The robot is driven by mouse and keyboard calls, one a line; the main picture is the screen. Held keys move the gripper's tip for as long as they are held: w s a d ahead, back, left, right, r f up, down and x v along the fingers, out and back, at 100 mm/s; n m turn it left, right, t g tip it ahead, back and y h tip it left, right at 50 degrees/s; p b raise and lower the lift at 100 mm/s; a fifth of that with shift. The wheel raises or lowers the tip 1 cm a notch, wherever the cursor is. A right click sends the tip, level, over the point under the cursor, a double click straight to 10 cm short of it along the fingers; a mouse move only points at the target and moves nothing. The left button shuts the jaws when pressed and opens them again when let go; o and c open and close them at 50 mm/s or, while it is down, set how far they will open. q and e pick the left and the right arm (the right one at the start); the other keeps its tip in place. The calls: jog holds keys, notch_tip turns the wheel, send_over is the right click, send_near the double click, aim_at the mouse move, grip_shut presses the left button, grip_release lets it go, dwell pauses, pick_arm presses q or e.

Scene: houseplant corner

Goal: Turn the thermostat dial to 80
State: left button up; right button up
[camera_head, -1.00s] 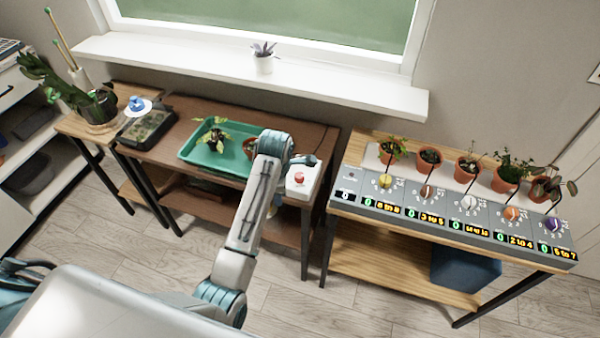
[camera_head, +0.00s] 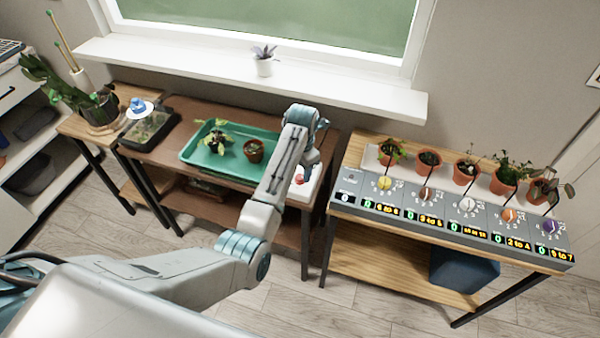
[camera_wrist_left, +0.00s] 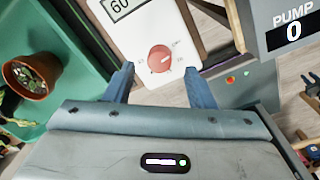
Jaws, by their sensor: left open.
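The thermostat is a white box (camera_wrist_left: 135,35) with a round red dial (camera_wrist_left: 160,58). Its display (camera_wrist_left: 120,8) is cut by the top edge of the left wrist view and seems to read 60. In the head view the red dial (camera_head: 299,180) shows at the right end of the brown table, with the box partly hidden by my arm. My left gripper (camera_wrist_left: 160,84) is open, its two blue fingers apart, one on each side of the dial's lower part in the picture. I cannot tell whether they touch it. My right gripper is not in view.
A green tray (camera_head: 188,152) with a leafy plant (camera_head: 215,138) and a small terracotta pot (camera_head: 253,151) lies left of the thermostat. To the right, a grey panel (camera_head: 345,185) with several dials and displays stands on another table. A gap separates the tables.

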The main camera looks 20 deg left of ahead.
aim_at(300, 177)
pick_arm(q)
notch_tip(300, 177, down, 2)
jog(key=shift+a+f, duration=0.1)
jog(key=shift+f, duration=0.6)
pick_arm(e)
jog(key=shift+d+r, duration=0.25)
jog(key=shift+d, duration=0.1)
pick_arm(q)
jog(key=c, duration=1)
jog(key=shift+r+p, duration=0.1)
jog(key=shift+p, duration=0.2)
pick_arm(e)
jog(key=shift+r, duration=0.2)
